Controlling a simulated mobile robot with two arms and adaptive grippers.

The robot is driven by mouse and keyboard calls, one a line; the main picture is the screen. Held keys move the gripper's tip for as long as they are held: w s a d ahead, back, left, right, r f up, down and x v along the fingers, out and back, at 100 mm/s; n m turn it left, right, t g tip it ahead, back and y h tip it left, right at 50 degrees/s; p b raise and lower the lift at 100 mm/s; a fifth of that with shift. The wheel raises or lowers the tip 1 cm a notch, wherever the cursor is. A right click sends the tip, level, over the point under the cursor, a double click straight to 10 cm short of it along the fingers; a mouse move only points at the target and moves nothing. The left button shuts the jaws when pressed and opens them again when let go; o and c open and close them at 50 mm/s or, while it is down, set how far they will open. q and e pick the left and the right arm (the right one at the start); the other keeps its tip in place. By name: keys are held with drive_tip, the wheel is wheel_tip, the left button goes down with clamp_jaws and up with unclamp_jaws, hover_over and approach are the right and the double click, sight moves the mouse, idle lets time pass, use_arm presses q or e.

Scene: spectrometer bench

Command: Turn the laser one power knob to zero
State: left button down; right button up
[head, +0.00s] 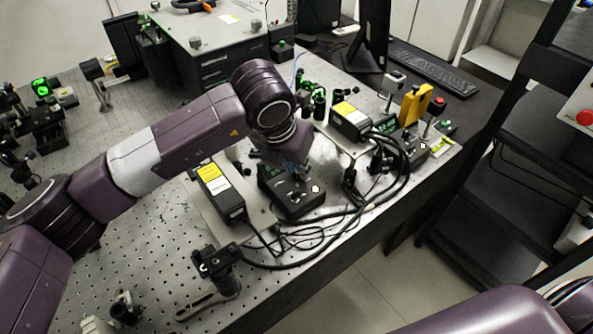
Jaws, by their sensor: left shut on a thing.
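A black laser control box (292,208) sits on the perforated bench, beside a black laser head with a yellow label (222,193). My left gripper (299,177) comes down from above onto the top of this box. Its fingers are shut on a small part there, which looks like the power knob; the fingers hide it. A small pale round control (315,188) shows on the box to the right of the fingers. The knob's marking and setting are too small to read. My right gripper is not in view.
A second laser head (350,121) and a second control box (415,147) stand farther back right, near a yellow block (414,104). Black cables (300,240) loop along the bench's front edge. A mount (216,264) stands at the near left. A black shelf rack (530,150) is at right.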

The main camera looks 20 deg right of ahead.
use_arm(q)
drive_tip(key=shift+r, duration=0.1)
idle(0.3)
drive_tip(key=c, duration=1.9)
unclamp_jaws()
drive_tip(key=v, duration=1.2)
